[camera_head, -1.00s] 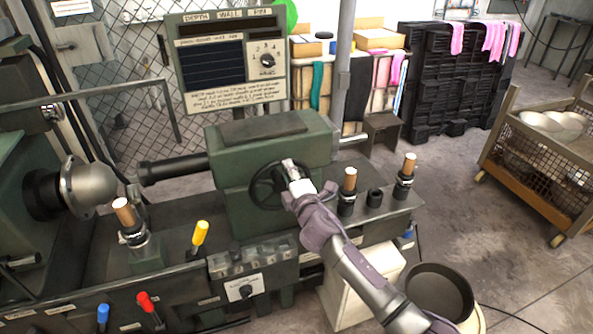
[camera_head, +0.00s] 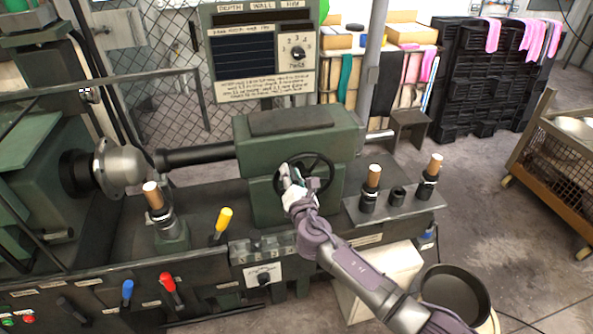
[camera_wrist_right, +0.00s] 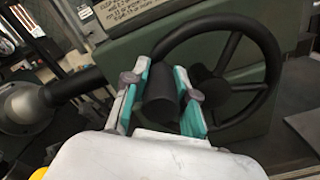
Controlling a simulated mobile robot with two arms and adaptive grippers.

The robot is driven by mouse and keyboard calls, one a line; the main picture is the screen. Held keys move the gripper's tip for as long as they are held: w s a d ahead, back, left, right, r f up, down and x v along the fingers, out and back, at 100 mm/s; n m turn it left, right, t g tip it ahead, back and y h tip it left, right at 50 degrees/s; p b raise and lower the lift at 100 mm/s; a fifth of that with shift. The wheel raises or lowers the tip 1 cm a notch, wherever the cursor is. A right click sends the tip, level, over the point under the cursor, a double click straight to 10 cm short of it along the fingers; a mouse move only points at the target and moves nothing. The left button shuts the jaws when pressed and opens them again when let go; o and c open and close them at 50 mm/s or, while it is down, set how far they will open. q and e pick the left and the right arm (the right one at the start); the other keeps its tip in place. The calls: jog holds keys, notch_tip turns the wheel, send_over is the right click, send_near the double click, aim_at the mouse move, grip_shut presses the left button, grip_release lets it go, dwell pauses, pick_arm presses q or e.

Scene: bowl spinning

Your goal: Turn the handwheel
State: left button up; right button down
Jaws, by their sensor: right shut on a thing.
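The black handwheel (camera_head: 332,170) is on the end of the green tailstock (camera_head: 260,150), in the middle of the head view. My right gripper (camera_head: 287,174) is at the left part of the wheel. In the right wrist view, the gripper's teal-padded fingers (camera_wrist_right: 160,95) are closed on the wheel's dark cylindrical handle (camera_wrist_right: 161,88). The wheel rim (camera_wrist_right: 272,62) arches behind and to the right there. A black quill (camera_head: 195,156) sticks out left from the tailstock, its tip close to the rounded metal form (camera_head: 124,165). My left gripper is not in view.
A yellow lever (camera_head: 223,218) stands in front of the tailstock. Wooden-handled tools (camera_head: 373,176) stand on the ledge right of the wheel. A dark round tub (camera_head: 455,292) is beside my right forearm. A sign panel (camera_head: 262,55) stands behind.

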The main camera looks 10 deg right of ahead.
jog(key=shift+s+a+f+n, duration=0.1)
jog(key=shift+a+f+n, duration=0.5)
jog(key=shift+n, duration=0.4)
jog(key=shift+f, duration=0.1)
jog(key=c, duration=0.9)
grip_release()
jog(key=shift+s+d, duration=0.1)
jog(key=shift+s, duration=0.05)
jog(key=s, duration=1.1)
jog(key=shift+s+d, duration=0.15)
jog(key=shift+s, duration=0.2)
